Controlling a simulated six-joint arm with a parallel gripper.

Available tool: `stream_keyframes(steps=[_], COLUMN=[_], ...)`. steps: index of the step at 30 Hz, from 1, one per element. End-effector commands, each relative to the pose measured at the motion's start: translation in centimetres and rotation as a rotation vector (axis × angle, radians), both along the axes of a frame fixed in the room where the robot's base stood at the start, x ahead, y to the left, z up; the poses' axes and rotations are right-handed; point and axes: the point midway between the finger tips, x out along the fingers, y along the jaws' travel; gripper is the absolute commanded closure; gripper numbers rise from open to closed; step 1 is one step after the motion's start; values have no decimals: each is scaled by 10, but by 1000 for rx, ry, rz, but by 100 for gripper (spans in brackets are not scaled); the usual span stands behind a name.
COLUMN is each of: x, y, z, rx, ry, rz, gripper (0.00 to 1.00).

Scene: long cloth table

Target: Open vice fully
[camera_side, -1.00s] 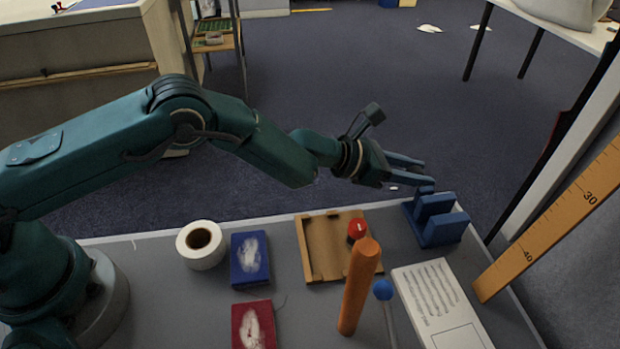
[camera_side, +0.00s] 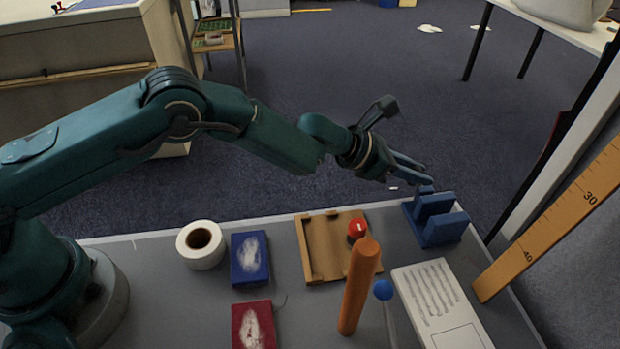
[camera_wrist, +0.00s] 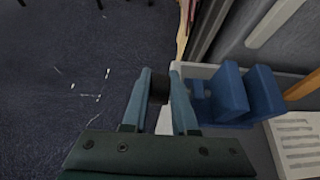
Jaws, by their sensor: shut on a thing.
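The blue vice (camera_side: 440,228) stands at the far right corner of the table, its upright jaws apart with a gap between them. It is at the right in the wrist view (camera_wrist: 232,95). My gripper (camera_side: 427,178) is at the vice's back-left side. In the wrist view my gripper (camera_wrist: 160,72) has its two fingers on either side of a dark round knob (camera_wrist: 160,90), shut on it. The knob lies beside the vice. Its join to the vice is mostly hidden by a finger.
A wooden ruler (camera_side: 550,235) leans at the right. Floor lies beyond the table's back edge.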

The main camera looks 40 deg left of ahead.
Motion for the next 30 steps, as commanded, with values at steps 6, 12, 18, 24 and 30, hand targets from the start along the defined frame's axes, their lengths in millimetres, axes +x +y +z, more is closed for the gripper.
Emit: stream_keyframes(steps=[6, 12, 18, 24, 30], x=[-1, 0, -3, -14, -24], y=[-1, 0, 3, 13, 24], z=[0, 0, 4, 12, 21], rx=[0, 0, -1, 0, -1], ry=[-1, -1, 1, 0, 0], rz=[-3, -1, -2, -1, -1], gripper=[61, 61, 61, 61, 61])
